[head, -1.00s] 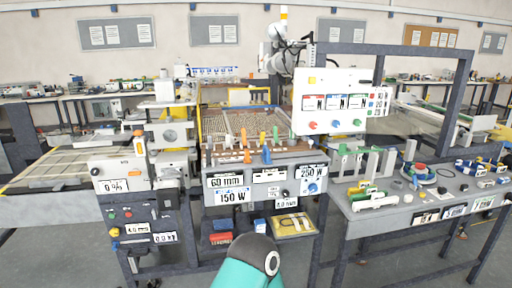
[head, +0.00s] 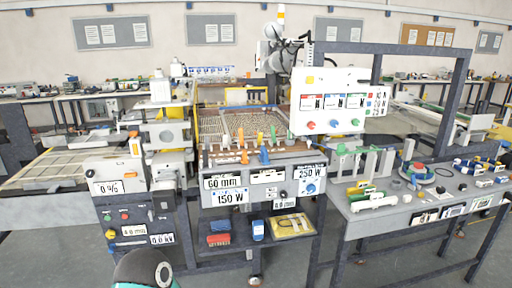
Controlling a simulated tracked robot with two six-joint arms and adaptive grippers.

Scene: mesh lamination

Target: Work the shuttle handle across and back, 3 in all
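The middle bench (head: 265,177) has a mesh bed (head: 235,124) with a row of coloured upright pegs or levers along its front edge. One is blue (head: 264,156), one orange (head: 244,157) and others are green or orange. An orange upright handle (head: 134,146) stands on the machine at the left. I cannot tell which of these is the shuttle handle. Neither of my grippers shows. Only a rounded teal and dark part of my own arm is at the bottom edge, left of centre, apart from the benches.
A white control panel (head: 331,101) with coloured knobs stands above the middle bench's right side. The right table (head: 440,197) holds several small parts. A lower shelf holds red and blue boxes and a yellow packet (head: 289,224). Floor in front is clear.

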